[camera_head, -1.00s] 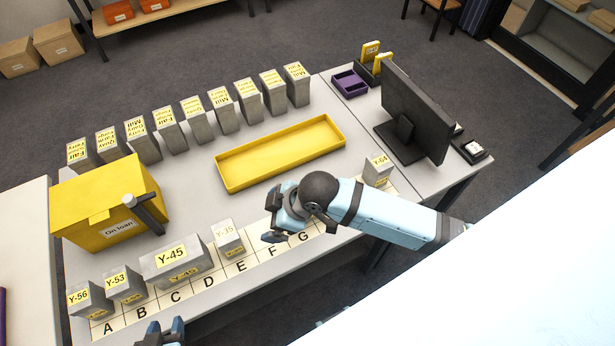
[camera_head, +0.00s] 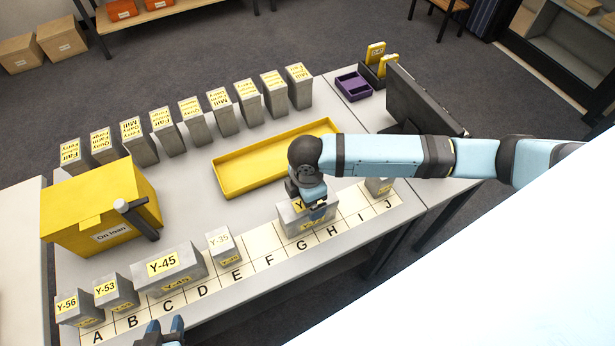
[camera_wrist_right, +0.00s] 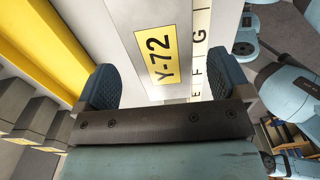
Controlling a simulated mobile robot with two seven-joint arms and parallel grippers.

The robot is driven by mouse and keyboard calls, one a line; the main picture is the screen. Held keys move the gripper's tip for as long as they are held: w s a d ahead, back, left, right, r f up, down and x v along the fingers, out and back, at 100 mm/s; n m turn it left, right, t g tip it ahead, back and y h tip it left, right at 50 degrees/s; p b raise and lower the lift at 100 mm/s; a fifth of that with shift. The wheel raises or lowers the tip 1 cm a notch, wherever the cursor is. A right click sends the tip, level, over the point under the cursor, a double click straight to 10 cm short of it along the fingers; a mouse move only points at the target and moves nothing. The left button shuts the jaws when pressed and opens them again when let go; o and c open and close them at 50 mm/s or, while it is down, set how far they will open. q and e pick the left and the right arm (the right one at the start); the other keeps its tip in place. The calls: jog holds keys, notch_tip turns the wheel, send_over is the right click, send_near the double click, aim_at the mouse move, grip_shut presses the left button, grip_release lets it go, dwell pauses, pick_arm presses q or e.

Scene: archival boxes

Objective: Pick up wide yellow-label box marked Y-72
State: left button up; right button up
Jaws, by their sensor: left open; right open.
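The wide grey box Y-72 (camera_head: 294,227) stands on the lettered strip around G and H, partly hidden by my right gripper in the head view. Its yellow Y-72 label (camera_wrist_right: 157,55) is readable in the right wrist view. My right gripper (camera_head: 312,208) is over the box top, pointing down. In the wrist view its open fingers (camera_wrist_right: 165,84) appear on either side of the box; contact cannot be told. My left gripper (camera_head: 165,327) is open and empty at the bottom edge, in front of the table.
Box Y-45 (camera_head: 170,268), box Y-35 (camera_head: 219,243), box Y-53 (camera_head: 115,290) and box Y-56 (camera_head: 75,306) stand left on the strip. A yellow tray (camera_head: 232,180) lies behind Y-72. The On loan box (camera_head: 75,215) is left; a monitor (camera_head: 415,100) is right.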

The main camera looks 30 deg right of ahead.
jog(key=shift+s+f+p, duration=0.1)
jog(key=shift+f+p, duration=0.2)
jog(key=shift+f, duration=2.85)
jog(key=shift+c, duration=0.4)
jog(key=c, duration=1.1)
jog(key=shift+c, duration=0.7)
jog(key=shift+r, duration=0.15)
